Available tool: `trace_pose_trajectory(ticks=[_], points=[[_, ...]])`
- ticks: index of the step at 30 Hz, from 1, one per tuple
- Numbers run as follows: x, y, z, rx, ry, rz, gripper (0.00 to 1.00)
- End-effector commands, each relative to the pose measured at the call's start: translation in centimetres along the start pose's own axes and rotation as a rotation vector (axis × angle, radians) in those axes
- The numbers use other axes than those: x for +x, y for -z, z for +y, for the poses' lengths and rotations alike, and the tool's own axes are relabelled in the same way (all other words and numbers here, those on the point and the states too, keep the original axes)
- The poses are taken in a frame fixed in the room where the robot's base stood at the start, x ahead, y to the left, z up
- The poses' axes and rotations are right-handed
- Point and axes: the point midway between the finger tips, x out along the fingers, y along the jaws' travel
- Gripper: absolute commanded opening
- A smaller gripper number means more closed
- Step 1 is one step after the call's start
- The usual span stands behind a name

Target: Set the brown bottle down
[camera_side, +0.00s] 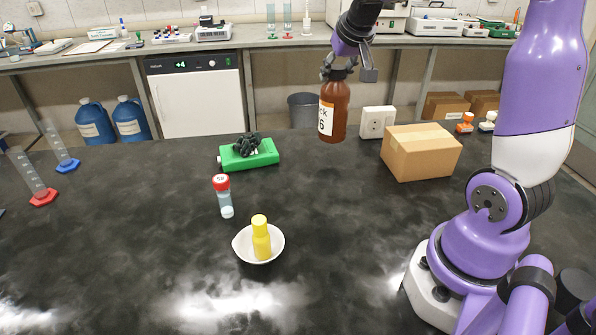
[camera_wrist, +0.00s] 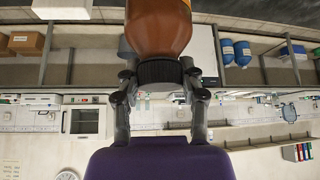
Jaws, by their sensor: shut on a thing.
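The brown bottle (camera_side: 334,108) has a white and orange label and a dark cap. It hangs upright near the back of the black bench in the side view, and seems to be above the surface. My gripper (camera_side: 338,72) is shut on its cap from above. In the wrist view the brown bottle (camera_wrist: 158,28) fills the top middle, and my gripper (camera_wrist: 160,78) has a finger on each side of the black cap. The bottle's far side is hidden.
A cardboard box (camera_side: 421,152) and a white socket-like block (camera_side: 376,122) stand right of the bottle. Bench between dish and box is clear.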

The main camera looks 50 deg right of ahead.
Motion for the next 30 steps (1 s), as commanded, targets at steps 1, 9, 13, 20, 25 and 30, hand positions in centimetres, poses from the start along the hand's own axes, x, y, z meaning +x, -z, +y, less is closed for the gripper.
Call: trace_pose_trajectory(ticks=[1, 9, 13, 20, 25, 30], points=[[0.7, 0.1, 0.8, 0.003, -0.002, 0.000, 0.00], [2.5, -0.1, 1.9, -0.002, 0.001, -0.001, 0.00], [4.2, -1.3, 1.9, -0.001, 0.002, -0.002, 0.00], [5.2, -1.9, 1.9, -0.001, 0.002, 0.003, 0.00], [5.2, -1.9, 1.9, -0.001, 0.002, 0.003, 0.00], [5.4, -2.1, 1.9, -0.001, 0.002, -0.001, 0.76]])
